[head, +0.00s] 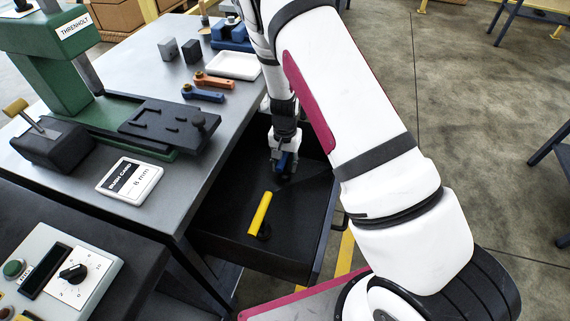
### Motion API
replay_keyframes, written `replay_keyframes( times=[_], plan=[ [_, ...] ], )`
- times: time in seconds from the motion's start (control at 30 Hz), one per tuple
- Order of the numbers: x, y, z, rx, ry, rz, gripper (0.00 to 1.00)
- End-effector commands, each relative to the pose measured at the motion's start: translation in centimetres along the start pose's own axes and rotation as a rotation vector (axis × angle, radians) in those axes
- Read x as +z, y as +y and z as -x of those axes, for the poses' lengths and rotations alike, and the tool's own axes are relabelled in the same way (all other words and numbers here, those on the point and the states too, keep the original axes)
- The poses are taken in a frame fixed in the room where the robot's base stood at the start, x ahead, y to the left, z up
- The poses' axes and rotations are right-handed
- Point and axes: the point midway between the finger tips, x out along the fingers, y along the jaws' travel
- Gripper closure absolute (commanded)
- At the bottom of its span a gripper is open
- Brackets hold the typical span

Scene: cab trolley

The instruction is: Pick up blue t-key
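My gripper (284,168) points down into the open dark drawer (218,219), near its far end. A small patch of blue, likely the blue t-key (282,160), shows right at my fingertips. Most of it is hidden by the gripper and the shade of the drawer. I cannot tell whether the fingers are closed on it or around it. A yellow t-key (262,211) stands in the drawer nearer the front, apart from my gripper, with its yellow bar on top and a dark stem below.
The grey bench (197,122) runs along the drawer's left side. A control box (55,275) is at lower left. Open floor lies right.

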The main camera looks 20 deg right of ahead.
Motion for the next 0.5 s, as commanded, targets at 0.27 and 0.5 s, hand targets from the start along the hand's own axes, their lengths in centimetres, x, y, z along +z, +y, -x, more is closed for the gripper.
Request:
replay_keyframes(
  times=[0.27,0.5],
  plan=[
    [0.00,-0.02,0.06,0.000,0.000,0.000,0.98],
    [-0.03,-0.04,0.10,-0.001,0.001,0.000,1.00]
  ],
)
